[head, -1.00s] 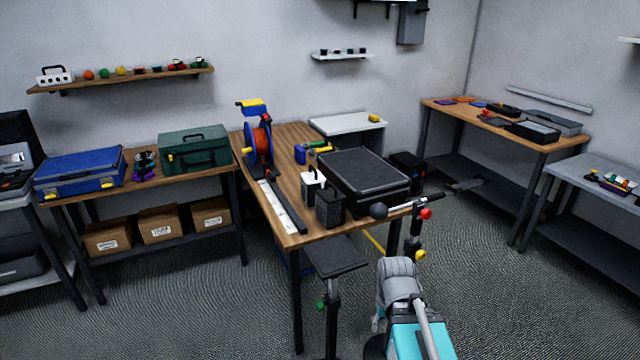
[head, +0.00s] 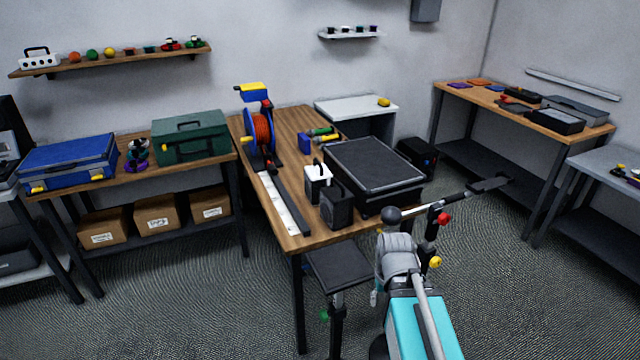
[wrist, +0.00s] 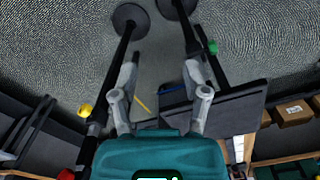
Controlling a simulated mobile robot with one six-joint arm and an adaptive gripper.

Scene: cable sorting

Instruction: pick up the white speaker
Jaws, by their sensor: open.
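The white speaker (head: 317,183) is a small white box with a dark top handle. In the head view it stands upright on the wooden middle table (head: 289,238), left of a large black case. A black speaker (head: 337,205) stands in front of it and hides part of its lower right side. My gripper (wrist: 162,78) shows in the wrist view with its two grey fingers apart and nothing between them. It points toward the floor and stand legs, away from the white speaker. The white speaker cannot be made out in the wrist view.
The black case (head: 372,170) fills the table's right side. A metal rail (head: 280,203) lies along the left, below a cable reel (head: 262,135). A small black stand (head: 338,265) is at the table's front. My arm is right of it, close to a pole with a red knob (head: 443,218).

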